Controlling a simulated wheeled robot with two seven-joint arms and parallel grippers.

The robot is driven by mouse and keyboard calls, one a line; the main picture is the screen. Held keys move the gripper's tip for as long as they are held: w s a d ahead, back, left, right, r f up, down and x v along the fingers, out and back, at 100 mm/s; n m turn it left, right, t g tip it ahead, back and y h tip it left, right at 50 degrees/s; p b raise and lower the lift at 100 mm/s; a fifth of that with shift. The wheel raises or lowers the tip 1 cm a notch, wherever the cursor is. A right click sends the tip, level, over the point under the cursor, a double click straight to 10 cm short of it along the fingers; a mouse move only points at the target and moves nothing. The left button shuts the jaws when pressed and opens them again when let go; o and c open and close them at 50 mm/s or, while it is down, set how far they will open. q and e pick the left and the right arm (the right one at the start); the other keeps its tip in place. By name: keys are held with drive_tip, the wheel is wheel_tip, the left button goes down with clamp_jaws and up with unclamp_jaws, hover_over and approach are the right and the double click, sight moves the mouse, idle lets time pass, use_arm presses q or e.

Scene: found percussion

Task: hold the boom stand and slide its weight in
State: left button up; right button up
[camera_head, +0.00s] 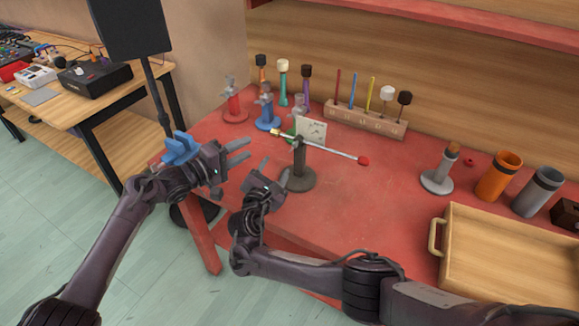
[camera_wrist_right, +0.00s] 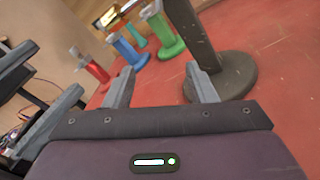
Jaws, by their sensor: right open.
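The boom stand has a dark grey post and round base (camera_head: 298,180) on the red table. A small brass-coloured weight (camera_head: 276,132) sits near the boom's left end. My left gripper (camera_head: 248,149) is open and empty, left of the stand and below the weight. My right gripper (camera_head: 274,171) is open and empty, just left of the post. In the right wrist view, the post and base (camera_wrist_right: 225,78) stand beyond my right finger, not between the fingers.
Red (camera_head: 235,112), blue (camera_head: 267,118) and green stands are behind the grippers. A white-faced box (camera_head: 312,129) is close behind the boom. A wooden rack (camera_head: 365,121) of mallets is farther back. A wooden tray (camera_head: 450,245) is at right. The table is clear between stand and tray.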

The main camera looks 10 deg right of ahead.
sight(298, 156)
drive_tip(key=d+n+h, duration=0.1)
drive_tip(key=d+n+g+h, duration=0.1)
drive_tip(key=d+r+n, duration=0.1)
drive_tip(key=d, duration=0.1)
drive_tip(key=shift+s+r+n+h, duration=0.1)
drive_tip(key=shift+s+n+h, duration=0.2)
drive_tip(key=shift+n+h, duration=0.1)
drive_tip(key=shift+w+d+g, duration=0.2)
drive_tip(key=shift+d+g, duration=0.1)
drive_tip(key=shift+x, duration=3.55)
drive_tip(key=shift+c, duration=0.4)
clamp_jaws()
